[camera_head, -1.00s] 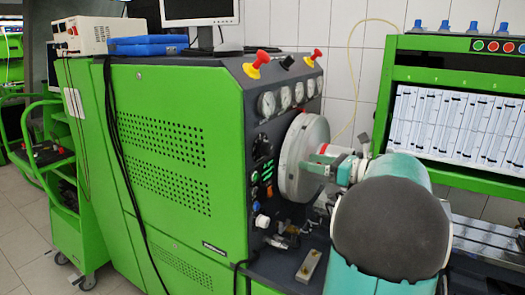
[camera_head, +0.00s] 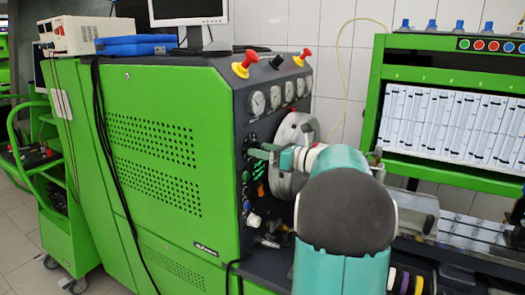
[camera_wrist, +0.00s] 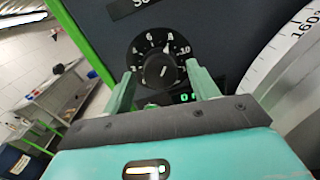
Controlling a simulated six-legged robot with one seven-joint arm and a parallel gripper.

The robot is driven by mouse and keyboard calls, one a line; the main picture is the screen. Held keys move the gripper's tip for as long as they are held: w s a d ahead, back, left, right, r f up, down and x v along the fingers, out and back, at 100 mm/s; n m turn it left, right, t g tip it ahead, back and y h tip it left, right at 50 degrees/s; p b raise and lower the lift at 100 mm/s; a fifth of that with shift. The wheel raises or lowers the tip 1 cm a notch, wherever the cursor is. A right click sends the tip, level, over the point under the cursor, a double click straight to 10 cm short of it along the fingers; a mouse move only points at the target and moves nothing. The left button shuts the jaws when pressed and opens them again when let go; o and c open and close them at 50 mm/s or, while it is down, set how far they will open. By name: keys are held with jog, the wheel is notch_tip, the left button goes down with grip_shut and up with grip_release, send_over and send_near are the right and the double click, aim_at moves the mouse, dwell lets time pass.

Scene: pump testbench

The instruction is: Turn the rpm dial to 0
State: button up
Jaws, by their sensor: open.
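The rpm dial (camera_wrist: 157,68) is a round black knob on a black scale with white numbers, mounted on the dark panel. A white line marks its face, slanting up to the right; the exact value is hard to read. My gripper (camera_wrist: 161,72) is open, its two pale green fingers left and right of the dial. I cannot tell whether they touch the knob. In the head view my gripper (camera_head: 260,151) is at the front panel, and the dial there is too small and covered to make out.
A green digital readout (camera_wrist: 187,97) is partly hidden by the right finger. A large graduated disc (camera_head: 289,160) stands close right of my gripper. Pressure gauges (camera_head: 274,97) and red knobs (camera_head: 243,64) sit above on the green testbench (camera_head: 150,150).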

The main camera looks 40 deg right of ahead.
jog(key=shift+w+a, duration=0.1)
jog(key=shift+w, duration=0.2)
jog(key=c, duration=1)
